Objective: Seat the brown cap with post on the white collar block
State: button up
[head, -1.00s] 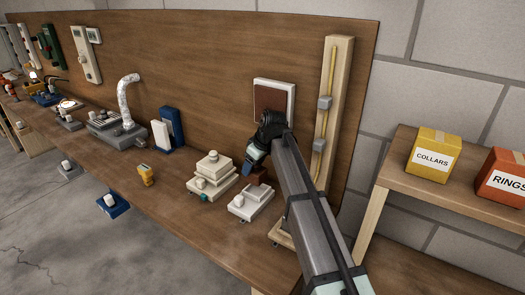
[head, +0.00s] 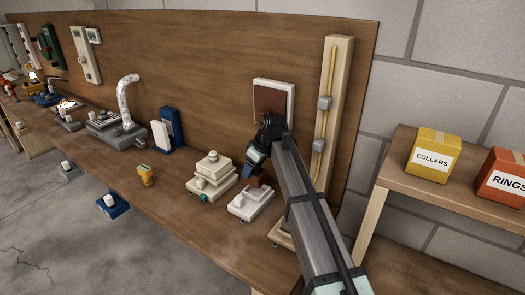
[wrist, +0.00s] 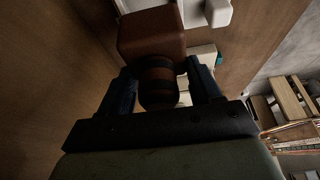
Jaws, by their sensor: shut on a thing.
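The brown cap (wrist: 152,35) is a brown block with a dark round post. In the wrist view, my gripper (wrist: 165,90) is shut on the post between its two blue fingers. In the head view the cap (head: 257,181) shows just below my gripper (head: 246,166), partly hidden by the fingers. A low white block (head: 252,204), which looks like the white collar block, sits on the bench below and in front of the cap. The cap appears above and behind it, apart from it. White pieces also show beyond the cap in the wrist view, only in part.
A stepped white block (head: 211,177) stands just left on the bench. A wooden post with a yellow line (head: 330,110) rises at the right. A COLLARS box (head: 432,153) sits on a side shelf.

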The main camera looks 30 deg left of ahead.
jog(key=shift+f, duration=1.1)
jog(key=shift+f, duration=1.45)
dwell(2.1)
jog(key=o, duration=1.3)
jog(key=shift+o, duration=0.2)
jog(key=v, duration=1.3)
jog(key=shift+r, duration=0.35)
jog(key=shift+d, duration=0.1)
